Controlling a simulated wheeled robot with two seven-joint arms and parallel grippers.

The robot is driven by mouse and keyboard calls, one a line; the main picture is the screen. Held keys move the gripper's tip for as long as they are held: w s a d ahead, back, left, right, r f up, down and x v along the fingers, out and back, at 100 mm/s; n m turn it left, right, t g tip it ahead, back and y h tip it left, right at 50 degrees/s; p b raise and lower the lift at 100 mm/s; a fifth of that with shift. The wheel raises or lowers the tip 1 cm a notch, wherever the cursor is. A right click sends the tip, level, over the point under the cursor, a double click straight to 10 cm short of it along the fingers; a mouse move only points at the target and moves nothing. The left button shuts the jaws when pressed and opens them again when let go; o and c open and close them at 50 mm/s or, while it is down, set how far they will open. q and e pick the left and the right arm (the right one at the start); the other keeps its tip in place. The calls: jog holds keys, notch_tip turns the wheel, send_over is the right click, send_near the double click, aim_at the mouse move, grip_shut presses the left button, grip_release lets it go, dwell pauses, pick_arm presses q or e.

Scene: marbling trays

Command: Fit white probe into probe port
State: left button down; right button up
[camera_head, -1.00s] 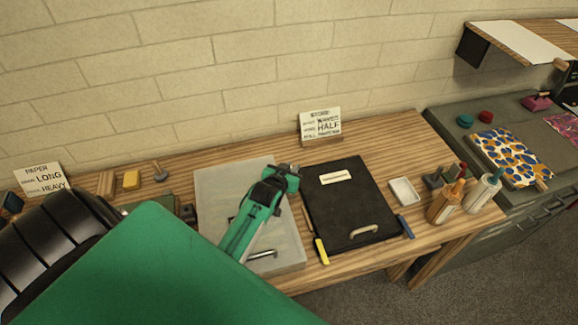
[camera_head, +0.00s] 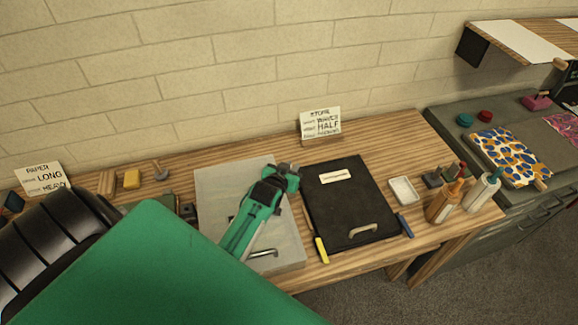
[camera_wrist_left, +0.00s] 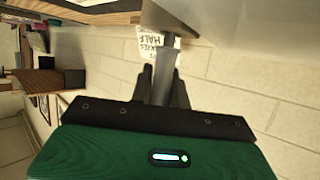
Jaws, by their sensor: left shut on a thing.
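My left gripper (camera_head: 289,169) is low over the far right part of the pale lidded tray (camera_head: 215,180), near the dark lidded tray (camera_head: 345,205). In the left wrist view my left gripper (camera_wrist_left: 165,82) is shut on a narrow grey piece (camera_wrist_left: 167,48) that runs up to a paler flat surface. The piece is in shadow, and I cannot tell whether it is the white probe. I cannot make out a probe port; my gripper and forearm cover part of the pale tray. My right gripper is not in view.
A yellow stick (camera_head: 321,250) and a blue stick (camera_head: 405,226) lie beside the dark tray. A small white dish (camera_head: 403,190) and bottles (camera_head: 444,203) stand to the right. A sign (camera_head: 320,122) stands behind. A yellow block (camera_head: 132,179) lies at left.

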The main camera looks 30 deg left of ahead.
pick_arm(q)
jog(key=shift+s+d+f, duration=0.1)
jog(key=shift+s+f, duration=0.1)
jog(key=shift+f, duration=0.15)
jog(key=shift+w+r+p, duration=0.1)
jog(key=shift+p, duration=0.25)
jog(key=shift+w+r+p, duration=0.15)
jog(key=shift+r+p, duration=0.2)
dwell(0.8)
jog(key=shift+p, duration=0.35)
dwell(0.5)
jog(key=shift+f, duration=0.3)
dwell(0.4)
jog(key=shift+r, duration=0.15)
dwell(0.5)
jog(key=c, duration=1.3)
grip_release()
jog(key=shift+r, duration=0.1)
